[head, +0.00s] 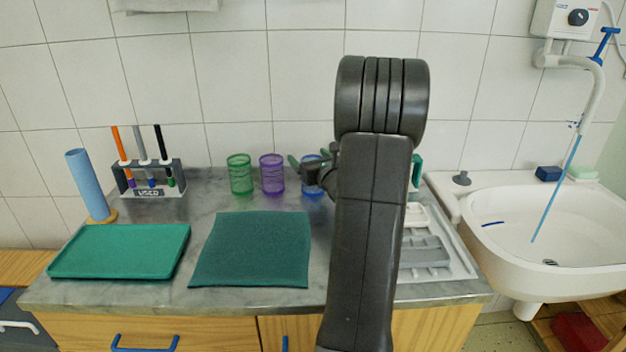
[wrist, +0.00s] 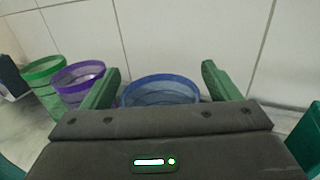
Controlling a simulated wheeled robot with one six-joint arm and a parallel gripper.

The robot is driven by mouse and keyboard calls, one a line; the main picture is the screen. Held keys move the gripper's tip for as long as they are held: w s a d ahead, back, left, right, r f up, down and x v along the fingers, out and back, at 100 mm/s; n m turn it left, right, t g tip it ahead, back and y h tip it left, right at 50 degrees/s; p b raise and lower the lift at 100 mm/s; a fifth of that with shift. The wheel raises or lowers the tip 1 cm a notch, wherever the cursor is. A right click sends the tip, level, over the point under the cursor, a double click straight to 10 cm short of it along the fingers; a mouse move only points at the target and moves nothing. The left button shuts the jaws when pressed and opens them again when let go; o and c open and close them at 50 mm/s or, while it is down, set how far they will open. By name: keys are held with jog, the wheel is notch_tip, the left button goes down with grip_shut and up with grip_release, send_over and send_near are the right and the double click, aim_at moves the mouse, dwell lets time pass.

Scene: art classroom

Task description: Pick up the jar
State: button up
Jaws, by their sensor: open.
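Three mesh-like jars stand in a row at the back of the grey counter: a green one (head: 240,174), a purple one (head: 272,175) and a blue one (head: 312,188). My arm partly covers the blue jar in the head view. In the wrist view my gripper (wrist: 160,72) is open, with its two green fingers apart. The blue jar (wrist: 160,90) shows between and beyond the fingers, its lower part hidden by the gripper body. I cannot tell whether the fingers touch it. The purple jar (wrist: 78,80) and green jar (wrist: 42,72) are left of the fingers.
A teal tray (head: 120,252), a dark green mat (head: 250,250), a pen rack (head: 150,180) and a blue roll on a stand (head: 88,185) are on the left. A light grey tray (head: 440,272) and a sink (head: 550,225) are right. A tiled wall stands close behind the jars.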

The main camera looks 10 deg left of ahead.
jog(key=shift+c, duration=0.4)
jog(key=c, duration=1.2)
